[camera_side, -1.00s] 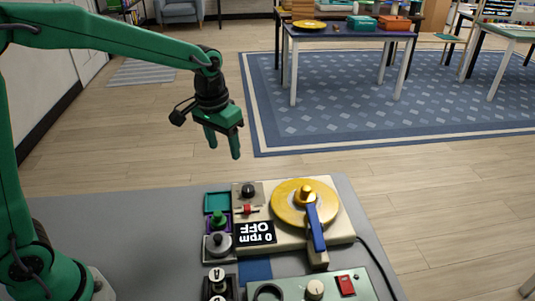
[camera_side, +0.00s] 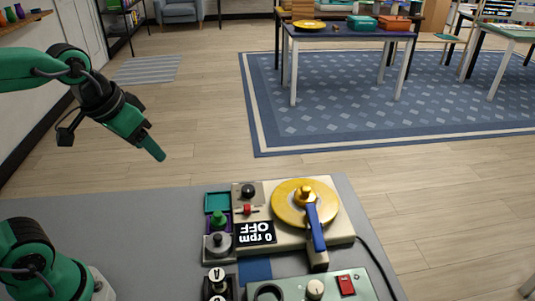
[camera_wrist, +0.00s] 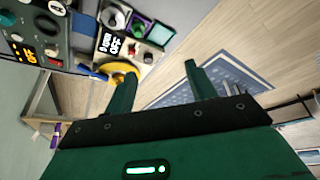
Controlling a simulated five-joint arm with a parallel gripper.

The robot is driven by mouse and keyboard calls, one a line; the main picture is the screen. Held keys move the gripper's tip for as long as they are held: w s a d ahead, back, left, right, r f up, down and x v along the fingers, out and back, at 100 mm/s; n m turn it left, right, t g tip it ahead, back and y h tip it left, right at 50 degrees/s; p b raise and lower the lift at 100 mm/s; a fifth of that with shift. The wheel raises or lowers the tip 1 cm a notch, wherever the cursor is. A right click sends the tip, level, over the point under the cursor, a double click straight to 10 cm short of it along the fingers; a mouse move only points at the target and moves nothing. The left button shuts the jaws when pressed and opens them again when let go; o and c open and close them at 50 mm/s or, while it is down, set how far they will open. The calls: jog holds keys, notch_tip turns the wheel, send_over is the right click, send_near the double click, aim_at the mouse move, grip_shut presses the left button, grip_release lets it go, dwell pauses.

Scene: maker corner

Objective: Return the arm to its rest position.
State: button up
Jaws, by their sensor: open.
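My green arm shows at the left of the side view. My gripper (camera_side: 156,148) is raised above the left part of the grey table, tilted down and to the right, with nothing held. In the side view its fingers overlap, but the wrist view shows the two fingers (camera_wrist: 160,75) spread apart with empty space between them. My gripper is well left of and above the turntable device and touches nothing.
A turntable device with a yellow disc (camera_side: 287,214) and a blue arm (camera_side: 316,229) stands on the grey table (camera_side: 130,225); its display reads "0 rpm OFF". Small trays (camera_side: 217,202) adjoin its left side. A green control box (camera_side: 330,291) is in front. The table's left part is clear.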

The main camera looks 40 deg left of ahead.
jog(key=shift+t, duration=0.4)
jog(key=shift+s+a+f, duration=0.1)
jog(key=shift+s+f, duration=0.05)
jog(key=shift+s, duration=0.5)
jog(key=shift+s+a+f, duration=0.1)
jog(key=shift+s+a, duration=0.05)
jog(key=shift+s, duration=0.55)
jog(key=shift+s+a+f, duration=0.1)
jog(key=shift+s+f, duration=0.05)
jog(key=shift+s, duration=0.5)
